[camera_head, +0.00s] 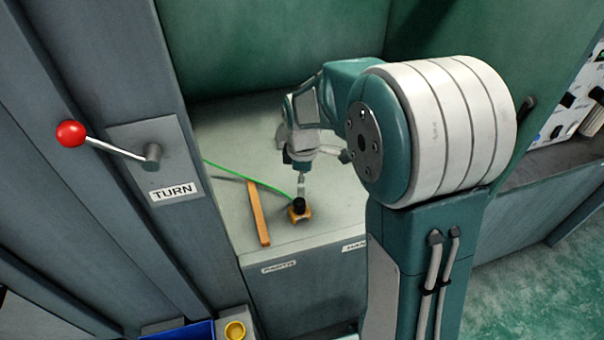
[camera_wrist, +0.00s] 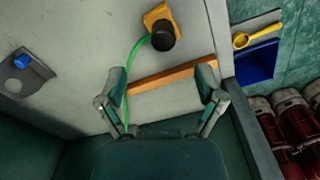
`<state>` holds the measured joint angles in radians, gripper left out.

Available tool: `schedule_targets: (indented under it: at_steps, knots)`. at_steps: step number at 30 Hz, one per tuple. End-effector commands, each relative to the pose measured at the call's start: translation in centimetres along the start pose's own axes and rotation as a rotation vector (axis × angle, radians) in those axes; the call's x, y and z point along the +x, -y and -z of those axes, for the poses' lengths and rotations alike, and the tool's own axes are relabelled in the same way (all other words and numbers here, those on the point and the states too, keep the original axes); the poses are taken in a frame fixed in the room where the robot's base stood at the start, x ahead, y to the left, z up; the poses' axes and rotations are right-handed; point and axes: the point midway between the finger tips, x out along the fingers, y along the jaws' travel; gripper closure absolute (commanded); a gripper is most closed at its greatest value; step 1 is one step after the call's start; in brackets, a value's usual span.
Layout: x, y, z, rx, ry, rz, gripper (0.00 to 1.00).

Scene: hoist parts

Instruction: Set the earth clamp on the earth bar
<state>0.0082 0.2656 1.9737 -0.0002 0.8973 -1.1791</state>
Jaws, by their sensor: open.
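The earth clamp (camera_head: 299,213) is a small yellow-orange block with a black knob and stands on the grey cabinet top, right of the bar. A green cable runs from it. In the wrist view the clamp (camera_wrist: 154,17) is near the top, its black knob partly covering the block. The earth bar (camera_head: 258,212) is a flat orange-brown strip, apart from the clamp. In the wrist view the bar (camera_wrist: 170,76) lies across the space between my fingers. My gripper (camera_head: 302,178) is open and empty above the cabinet top near the clamp; it also shows in the wrist view (camera_wrist: 162,84).
A red-balled lever (camera_head: 71,133) sticks out from the left panel, above a TURN label. Several red cylinders (camera_wrist: 298,125) stand right in the wrist view.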

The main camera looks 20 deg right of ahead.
Motion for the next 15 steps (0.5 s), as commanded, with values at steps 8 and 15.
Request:
schedule_targets:
  at_steps: [8,15]
  knots:
    - [4.9,0.2,0.3,-0.001,0.004,0.003,0.13]
    - [8.2,0.1,0.1,0.001,0.002,0.002,0.13]
